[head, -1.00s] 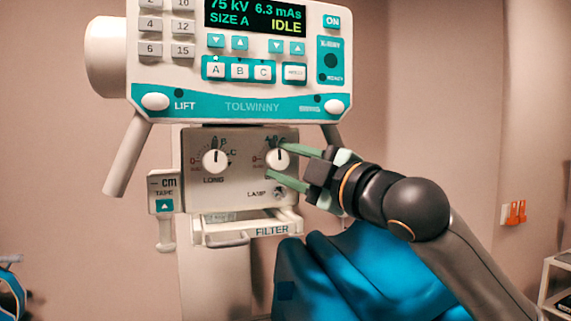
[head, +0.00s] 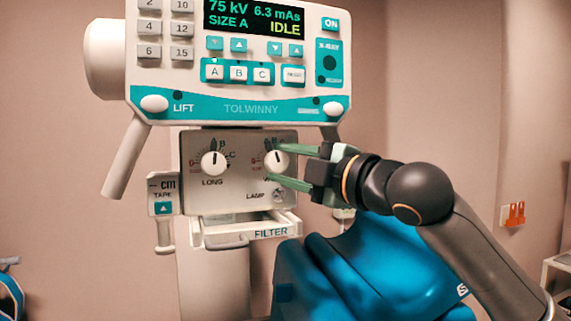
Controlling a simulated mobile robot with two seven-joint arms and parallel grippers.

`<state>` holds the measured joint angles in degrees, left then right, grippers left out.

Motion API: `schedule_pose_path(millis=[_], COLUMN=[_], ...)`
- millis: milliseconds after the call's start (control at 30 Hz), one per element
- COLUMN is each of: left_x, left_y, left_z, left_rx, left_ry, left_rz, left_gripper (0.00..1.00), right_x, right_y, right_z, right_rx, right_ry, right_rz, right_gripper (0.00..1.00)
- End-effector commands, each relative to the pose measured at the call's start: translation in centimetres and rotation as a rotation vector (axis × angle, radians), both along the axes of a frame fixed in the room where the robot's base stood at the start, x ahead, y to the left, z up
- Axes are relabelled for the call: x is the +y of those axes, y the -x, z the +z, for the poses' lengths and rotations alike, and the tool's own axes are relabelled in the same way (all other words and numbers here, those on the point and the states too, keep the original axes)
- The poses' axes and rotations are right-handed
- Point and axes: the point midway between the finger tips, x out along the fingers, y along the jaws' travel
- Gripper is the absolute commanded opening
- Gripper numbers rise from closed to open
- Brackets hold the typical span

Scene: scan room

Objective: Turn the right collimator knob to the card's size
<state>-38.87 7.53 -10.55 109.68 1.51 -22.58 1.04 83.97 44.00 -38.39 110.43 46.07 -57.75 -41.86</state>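The right collimator knob (head: 277,161) is a small white round knob on the grey panel (head: 231,192) under the console. Its dark pointer line looks roughly upright. My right gripper (head: 274,163) reaches in from the right, with one pale green finger above the knob and one below it. The fingers look apart, with a gap to the knob; contact cannot be made out. The upper finger covers part of the knob's scale. The left knob (head: 214,163), labelled LONG, points up. The console display (head: 254,17) reads SIZE A and IDLE. My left gripper is not in view. I see no separate card.
The LAMP button (head: 279,195) sits just below the right knob. The FILTER tray (head: 250,235) juts out under the panel. A tape unit (head: 163,194) hangs at left, and a blue drape (head: 375,270) lies below my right arm.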

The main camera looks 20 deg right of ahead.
Motion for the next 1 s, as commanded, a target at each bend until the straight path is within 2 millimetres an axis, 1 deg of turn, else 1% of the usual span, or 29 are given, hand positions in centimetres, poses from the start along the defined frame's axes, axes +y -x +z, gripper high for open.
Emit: schedule_pose_path(millis=[33, 233, 467, 567, 667, 1000], left_x=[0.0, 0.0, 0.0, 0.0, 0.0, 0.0], left_y=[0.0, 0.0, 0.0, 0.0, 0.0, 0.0], left_z=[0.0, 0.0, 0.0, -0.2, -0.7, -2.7], left_rx=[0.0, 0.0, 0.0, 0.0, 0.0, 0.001], left_ry=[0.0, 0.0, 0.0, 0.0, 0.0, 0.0], left_rz=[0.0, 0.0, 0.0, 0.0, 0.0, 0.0], left_gripper=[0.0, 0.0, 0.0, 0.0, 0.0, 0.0], right_x=[0.0, 0.0, 0.0, -0.2, -0.8, -3.7], right_y=[0.0, 0.0, 0.0, 0.5, 1.6, 8.2], right_z=[0.0, 0.0, 0.0, -0.1, -0.3, -0.9], right_rx=[0.001, 0.0, 0.0, -0.002, -0.003, -0.004], right_ry=[0.0, -0.001, -0.001, -0.001, -0.001, -0.001], right_rz=[0.0, 0.0, 0.0, 0.0, -0.001, -0.003], right_gripper=[0.53, 0.75, 0.75, 0.75, 0.75, 0.75])
